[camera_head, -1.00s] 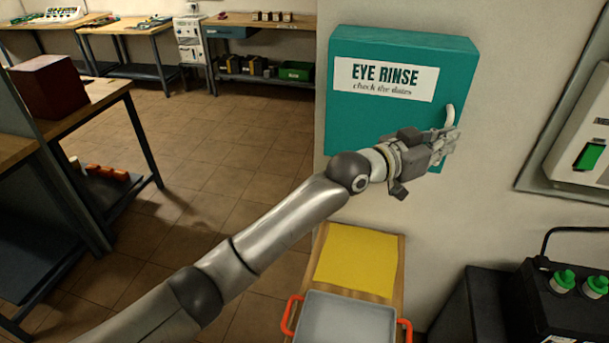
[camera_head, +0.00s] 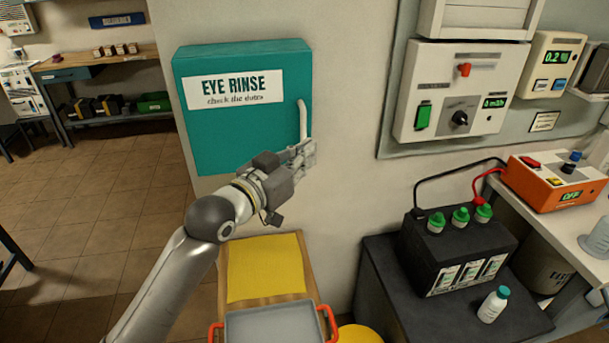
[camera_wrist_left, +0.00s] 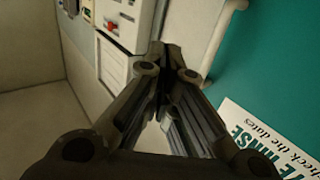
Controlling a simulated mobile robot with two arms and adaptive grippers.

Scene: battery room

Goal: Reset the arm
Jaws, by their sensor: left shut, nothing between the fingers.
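My left arm reaches in from the lower left of the head view. Its gripper (camera_head: 306,152) is shut and empty, in front of the lower right corner of the teal eye rinse cabinet (camera_head: 235,135). The cabinet door is closed, and its pale upright handle (camera_head: 302,118) shows just above the fingertips. I cannot tell whether they touch it. In the left wrist view the shut fingers (camera_wrist_left: 172,62) point away, with the handle (camera_wrist_left: 222,45) to their right and the teal door (camera_wrist_left: 275,70) beyond. My right gripper is not in view.
Below the arm are a yellow mat (camera_head: 265,272) and a grey tray with red handles (camera_head: 275,325). To the right, a black battery (camera_head: 455,255) and a white bottle (camera_head: 493,304) stand on a dark surface. An orange device (camera_head: 555,183) sits further right. Floor is open at left.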

